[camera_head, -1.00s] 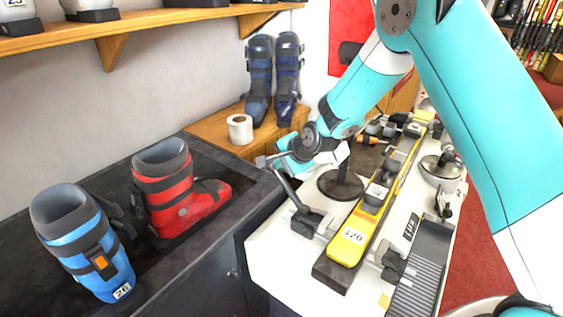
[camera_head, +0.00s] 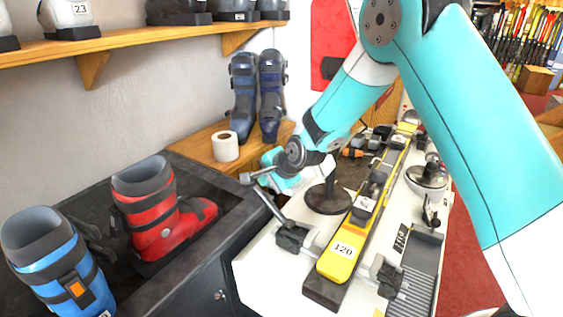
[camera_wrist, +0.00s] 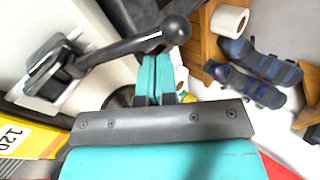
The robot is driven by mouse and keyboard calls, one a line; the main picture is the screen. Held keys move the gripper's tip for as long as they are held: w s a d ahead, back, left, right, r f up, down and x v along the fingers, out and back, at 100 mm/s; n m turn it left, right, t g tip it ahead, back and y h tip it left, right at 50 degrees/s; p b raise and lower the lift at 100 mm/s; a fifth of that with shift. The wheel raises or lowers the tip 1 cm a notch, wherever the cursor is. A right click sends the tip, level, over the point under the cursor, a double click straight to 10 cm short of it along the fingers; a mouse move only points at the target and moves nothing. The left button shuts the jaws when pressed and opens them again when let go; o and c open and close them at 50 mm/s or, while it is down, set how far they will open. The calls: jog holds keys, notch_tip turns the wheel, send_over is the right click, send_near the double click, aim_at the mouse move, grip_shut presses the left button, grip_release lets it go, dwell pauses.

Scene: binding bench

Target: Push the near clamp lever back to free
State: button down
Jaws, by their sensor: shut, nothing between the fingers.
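The near clamp lever (camera_head: 268,205) is a dark rod rising up and left from its block (camera_head: 294,236) beside the yellow ski (camera_head: 343,256). In the wrist view the lever (camera_wrist: 118,51) ends in a black ball knob (camera_wrist: 175,29). My gripper (camera_head: 272,165) is by the lever's upper end in the head view, partly hidden by my wrist. In the wrist view my gripper's teal fingers (camera_wrist: 155,65) are together and empty, with their tips close to the rod and knob. I cannot tell whether they touch the lever.
A second clamp (camera_head: 386,276) stands on the right side of the ski. A round dark stand (camera_head: 326,199) is behind the near clamp. A paper roll (camera_head: 225,147) and blue boots (camera_head: 243,97) sit behind on the wooden bench.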

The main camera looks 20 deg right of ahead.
jog(key=r+b+v, duration=0.1)
jog(key=b+v, duration=0.2)
jog(key=v, duration=0.7)
jog(key=shift+w+a, duration=0.3)
jog(key=shift+w, duration=0.05)
jog(key=shift+r, duration=0.1)
jog(key=s+a+r+n+g, duration=0.1)
jog(key=s+n+g, duration=0.1)
jog(key=s+n, duration=0.4)
jog(key=s+a+r+n+g, duration=0.1)
jog(key=s+n, duration=0.5)
jog(key=s, duration=0.9)
jog(key=s+a+r+n+g, duration=0.1)
jog(key=s+r+n+g, duration=0.2)
jog(key=s+n, duration=0.4)
jog(key=s+g, duration=0.1)
jog(key=s, duration=0.2)
jog(key=shift+s+a+r+g, duration=0.25)
jog(key=shift+s+a+g, duration=0.05)
jog(key=shift+s+a, duration=0.05)
